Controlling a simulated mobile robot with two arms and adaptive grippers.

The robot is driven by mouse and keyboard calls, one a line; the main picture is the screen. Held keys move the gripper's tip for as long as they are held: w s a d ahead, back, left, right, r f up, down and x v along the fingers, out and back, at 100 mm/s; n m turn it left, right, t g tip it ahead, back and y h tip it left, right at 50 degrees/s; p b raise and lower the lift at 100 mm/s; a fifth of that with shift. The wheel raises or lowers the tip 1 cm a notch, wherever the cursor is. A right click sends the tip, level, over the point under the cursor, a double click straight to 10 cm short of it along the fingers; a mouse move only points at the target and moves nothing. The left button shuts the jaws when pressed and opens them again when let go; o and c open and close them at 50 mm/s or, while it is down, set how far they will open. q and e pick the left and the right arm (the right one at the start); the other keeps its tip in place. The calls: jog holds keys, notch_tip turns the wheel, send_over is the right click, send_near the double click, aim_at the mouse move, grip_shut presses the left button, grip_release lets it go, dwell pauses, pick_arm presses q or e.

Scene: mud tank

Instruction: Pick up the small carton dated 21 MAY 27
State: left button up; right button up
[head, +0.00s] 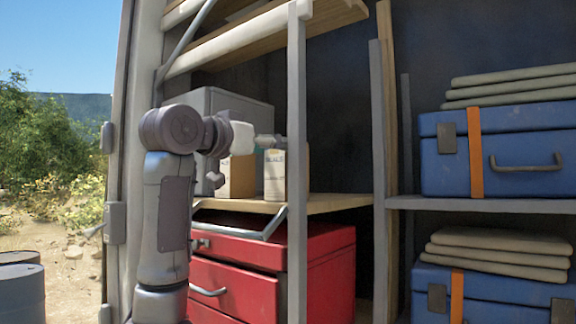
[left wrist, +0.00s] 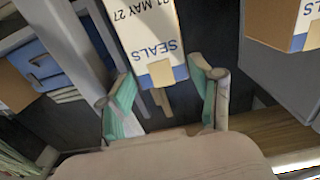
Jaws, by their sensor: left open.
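A small white carton (head: 275,178) with "SEAL" lettering stands on the wooden shelf in the head view. In the left wrist view this carton (left wrist: 147,32) appears upside down, reading "SEALS" and "MAY 27"; the day is partly cut off at the frame edge. It has a blue band and a tan tab. My left gripper (head: 270,141) is at the carton's top in the head view. In the left wrist view the open left gripper (left wrist: 163,78) has its green-padded fingers either side of the carton's near end, apart from it. My right gripper is not in view.
A second, tan carton (head: 238,177) stands just left, close by; its side shows in the left wrist view (left wrist: 272,22). A grey box (head: 215,103) is behind. A grey upright post (head: 297,160) stands just right. A red drawer chest (head: 330,270) sits below the shelf (head: 335,203).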

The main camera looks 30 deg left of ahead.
pick_arm(q)
jog(key=w+p, duration=0.3)
jog(key=w, duration=0.2)
jog(key=shift+w+d+p, duration=0.1)
jog(key=shift+p, duration=0.25)
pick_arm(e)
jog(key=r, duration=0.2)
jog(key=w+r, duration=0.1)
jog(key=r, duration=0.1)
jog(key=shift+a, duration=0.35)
pick_arm(q)
jog(key=c, duration=1)
jog(key=shift+r, duration=0.15)
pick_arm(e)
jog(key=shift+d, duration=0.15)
